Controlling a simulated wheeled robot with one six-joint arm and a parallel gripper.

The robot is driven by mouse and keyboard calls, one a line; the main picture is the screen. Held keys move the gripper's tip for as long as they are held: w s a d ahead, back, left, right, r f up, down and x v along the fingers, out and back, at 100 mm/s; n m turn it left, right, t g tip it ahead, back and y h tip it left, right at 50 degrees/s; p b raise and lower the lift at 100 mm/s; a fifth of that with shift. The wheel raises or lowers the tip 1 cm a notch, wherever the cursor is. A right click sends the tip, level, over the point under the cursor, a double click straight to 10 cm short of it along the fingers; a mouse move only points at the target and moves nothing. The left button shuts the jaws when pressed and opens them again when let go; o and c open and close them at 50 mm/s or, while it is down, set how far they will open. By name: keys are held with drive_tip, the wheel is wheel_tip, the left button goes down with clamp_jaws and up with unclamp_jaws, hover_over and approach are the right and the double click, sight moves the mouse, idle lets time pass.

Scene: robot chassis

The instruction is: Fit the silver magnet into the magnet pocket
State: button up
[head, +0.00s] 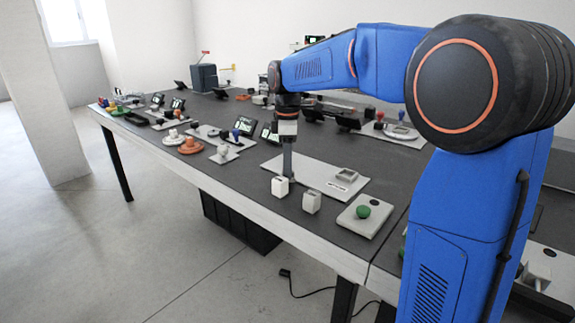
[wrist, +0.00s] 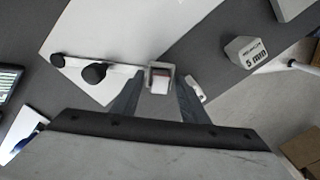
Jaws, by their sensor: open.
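My gripper (head: 287,178) points down over the near edge of the table, its jaws open. In the wrist view its two fingers (wrist: 158,100) stand apart on either side of a small pale block (wrist: 160,86) with a grey rim and a reddish patch on top. In the head view this whitish block (head: 280,187) is right below the fingertips. I cannot tell for certain whether it is or holds the silver magnet. A grey square frame (head: 346,174), which looks like a pocket, sits on the pale plate (head: 313,173) to the right of my gripper.
A pale block marked "5 min" (wrist: 247,52) stands close by; it seems to be the second block (head: 311,202) in the head view. A plate with a green ball (head: 363,212) lies further right. Dark knobs (wrist: 93,73) lie left of the fingers in the wrist view.

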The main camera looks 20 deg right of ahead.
wheel_tip(320, 180, up, 12)
idle(0.6)
drive_tip(key=shift+r, duration=0.1)
